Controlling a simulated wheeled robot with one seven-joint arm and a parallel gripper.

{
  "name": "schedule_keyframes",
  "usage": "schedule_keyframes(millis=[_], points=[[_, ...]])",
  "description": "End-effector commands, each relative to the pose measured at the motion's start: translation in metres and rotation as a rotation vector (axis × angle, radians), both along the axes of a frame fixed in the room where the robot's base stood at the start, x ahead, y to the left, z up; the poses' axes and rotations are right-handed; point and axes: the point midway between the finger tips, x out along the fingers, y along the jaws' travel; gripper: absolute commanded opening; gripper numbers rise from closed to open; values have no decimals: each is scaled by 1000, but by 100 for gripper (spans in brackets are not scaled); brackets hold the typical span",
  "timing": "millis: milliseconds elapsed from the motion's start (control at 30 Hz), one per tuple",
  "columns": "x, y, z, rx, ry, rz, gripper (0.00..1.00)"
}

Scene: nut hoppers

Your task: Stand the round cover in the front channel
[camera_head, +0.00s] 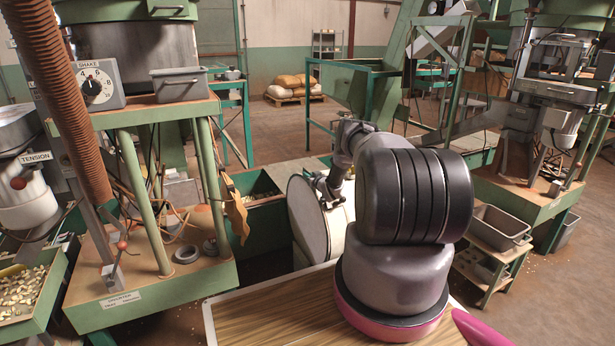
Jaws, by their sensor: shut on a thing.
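The round cover (306,222) is a pale disc with a dark rim, standing on edge and slightly tilted in the middle of the view. My gripper (328,193) is shut on it near its upper right side; the fingertips are small and partly hidden. The cover hangs in front of a green bin of nuts (238,206). Its lower edge is close behind a wood-grain top, and I cannot tell whether it touches anything below. I cannot make out the front channel; my arm and the cover hide much of that area.
At left stands a green machine with a shake dial (95,85), posts and a brown hose (65,90). A nut tray (30,295) is at lower left. At right are a grey bin (499,228) on a stand and another machine. Open floor lies behind.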

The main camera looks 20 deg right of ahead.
Motion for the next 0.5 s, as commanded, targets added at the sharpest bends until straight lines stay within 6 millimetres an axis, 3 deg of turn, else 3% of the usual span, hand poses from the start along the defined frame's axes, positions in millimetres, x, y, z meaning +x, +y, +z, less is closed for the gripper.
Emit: schedule_keyframes(millis=[233, 333, 500], points=[[-2, -6, -1, -2, 3, -8, 0], [-2, -6, -2, -2, 4, -8, 42], [-2, -4, -2, -1, 5, -6, 43]])
